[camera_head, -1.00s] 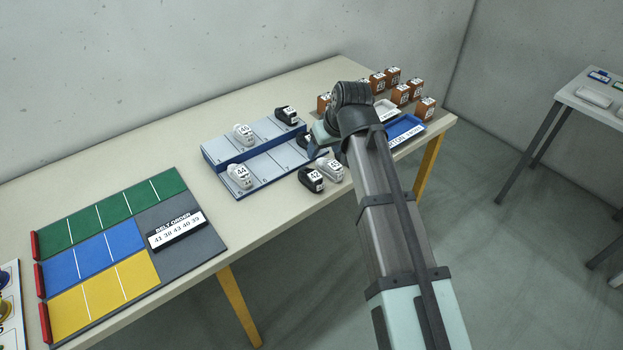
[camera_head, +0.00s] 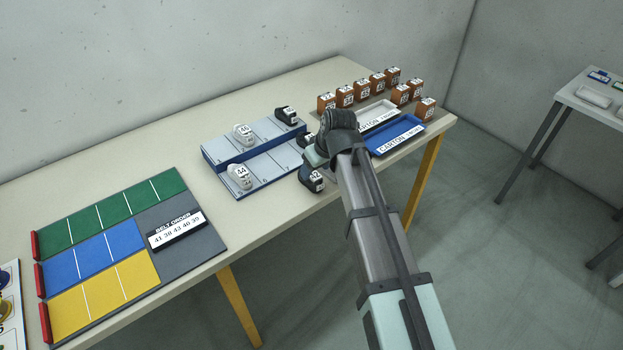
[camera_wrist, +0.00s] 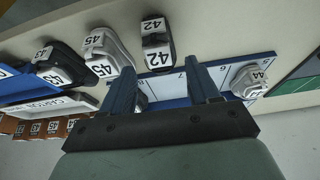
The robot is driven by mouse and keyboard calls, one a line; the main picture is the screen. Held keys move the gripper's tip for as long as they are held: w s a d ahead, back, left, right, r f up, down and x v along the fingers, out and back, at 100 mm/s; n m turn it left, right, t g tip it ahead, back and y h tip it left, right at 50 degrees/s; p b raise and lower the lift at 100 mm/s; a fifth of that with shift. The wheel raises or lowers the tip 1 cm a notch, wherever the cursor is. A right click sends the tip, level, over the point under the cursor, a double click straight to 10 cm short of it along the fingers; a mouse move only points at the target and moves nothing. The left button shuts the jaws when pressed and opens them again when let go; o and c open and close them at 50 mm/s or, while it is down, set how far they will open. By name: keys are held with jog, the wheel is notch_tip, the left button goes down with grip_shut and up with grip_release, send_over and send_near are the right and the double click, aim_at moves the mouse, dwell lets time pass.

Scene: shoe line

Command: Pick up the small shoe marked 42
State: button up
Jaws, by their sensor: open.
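The small shoe marked 42 (camera_head: 313,182) is black with a white label and stands on the table in front of the blue-grey rack. Its upper part is partly covered by my gripper (camera_head: 313,158) in the head view. In the wrist view, shoe 42 (camera_wrist: 157,50) shows whole, just beyond the fingertips and between their lines. My gripper (camera_wrist: 158,66) is open, with its two blue fingers apart and nothing held. I cannot tell its exact height above the shoe.
White shoe 45 (camera_wrist: 107,52) stands close beside shoe 42, with shoe 43 (camera_wrist: 60,64) farther left. The rack (camera_head: 252,183) holds shoe 44 (camera_head: 240,176), shoe 46 (camera_head: 243,134) and others. A blue carton tray (camera_head: 398,138) and brown boxes lie to the right.

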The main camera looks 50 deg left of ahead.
aim_at(312, 175)
jog(key=shift+x, duration=2.75)
jog(key=shift+a, duration=0.1)
jog(key=c, duration=0.8)
